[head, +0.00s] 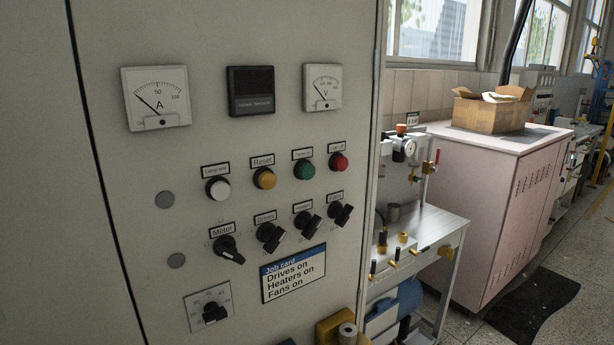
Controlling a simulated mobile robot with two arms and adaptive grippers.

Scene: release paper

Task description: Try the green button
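The green button (304,169) is a round push button on a grey cabinet panel (140,160). It is third in a row, under a small label that is too small to read surely. To its left are a white button (218,189) and a yellow button (265,178) labelled Reset. To its right is a red button (338,162). Nothing covers or touches the green button. Neither of my grippers is in view.
Gauges (156,98) sit above. A yellow block (328,328) stands at the bottom edge. Right are a metal bench (440,222) and a pink cabinet (500,190) with a cardboard box (490,115).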

